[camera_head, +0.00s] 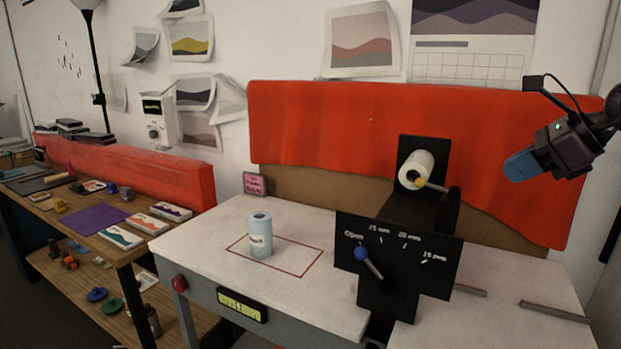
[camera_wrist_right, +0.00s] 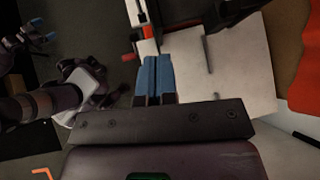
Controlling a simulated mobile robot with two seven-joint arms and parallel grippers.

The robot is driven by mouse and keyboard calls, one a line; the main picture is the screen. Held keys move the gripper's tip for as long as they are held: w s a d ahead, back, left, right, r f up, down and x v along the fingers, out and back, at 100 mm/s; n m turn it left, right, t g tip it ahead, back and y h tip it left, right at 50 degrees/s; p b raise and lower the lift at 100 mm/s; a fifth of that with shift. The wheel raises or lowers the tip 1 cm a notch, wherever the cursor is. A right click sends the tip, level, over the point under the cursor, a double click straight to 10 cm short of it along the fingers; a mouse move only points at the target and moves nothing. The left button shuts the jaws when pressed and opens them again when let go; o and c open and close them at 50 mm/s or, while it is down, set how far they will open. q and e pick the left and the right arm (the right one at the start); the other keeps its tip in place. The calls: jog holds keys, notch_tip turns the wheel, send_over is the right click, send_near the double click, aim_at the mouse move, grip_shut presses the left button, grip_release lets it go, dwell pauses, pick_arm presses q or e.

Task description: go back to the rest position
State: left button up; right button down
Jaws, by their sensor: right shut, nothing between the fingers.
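My right gripper (camera_head: 522,165) hangs in the air at the right of the head view, before the red cloth and above the white table. Its blue fingers are shut with nothing between them; they also show pressed together in the right wrist view (camera_wrist_right: 158,78). In the head view my left gripper does not show. At the upper left of the right wrist view, small dark parts with blue tips (camera_wrist_right: 46,37) look like my left gripper, too small to tell if open or shut.
A light blue labelled canister (camera_head: 260,236) stands upright inside a red outline on the white table (camera_head: 215,240). A black device (camera_head: 395,262) with a dial lever and a white roll (camera_head: 416,170) stands right of it. A wooden bench (camera_head: 70,222) with prints is at the left.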

jog(key=s+a+f+m+t+y, duration=0.2)
jog(key=a+f+m+t+y, duration=0.3)
jog(key=a+f+m+y, duration=0.4)
jog(key=s+d+f+m+t+h, duration=0.35)
jog(key=f+m+h, duration=0.5)
jog(key=m, duration=0.45)
jog(key=s+d+f+m+t+h, duration=0.3)
jog(key=f+m+h, duration=0.5)
jog(key=m, duration=0.6)
jog(key=s+f+m+g+h, duration=0.3)
jog(key=s+f+m+g, duration=0.45)
jog(key=s+f, duration=0.35)
jog(key=s+a+f+m+g+y, duration=0.1)
jog(key=s+a+f+m+g, duration=0.1)
jog(key=s+a+f+g, duration=0.3)
jog(key=s+f+m+g+y, duration=0.1)
jog(key=s+f+g+y, duration=0.1)
jog(key=s, duration=0.5)
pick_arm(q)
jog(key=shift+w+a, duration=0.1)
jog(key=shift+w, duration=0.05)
pick_arm(e)
jog(key=w+f+t, duration=0.6)
jog(key=f+t, duration=0.1)
jog(key=f, duration=0.3)
jog(key=shift+w+a+f+n+t+y, duration=0.25)
jog(key=shift+w+f+n+t+y, duration=0.05)
jog(key=shift+w+n+y, duration=0.1)
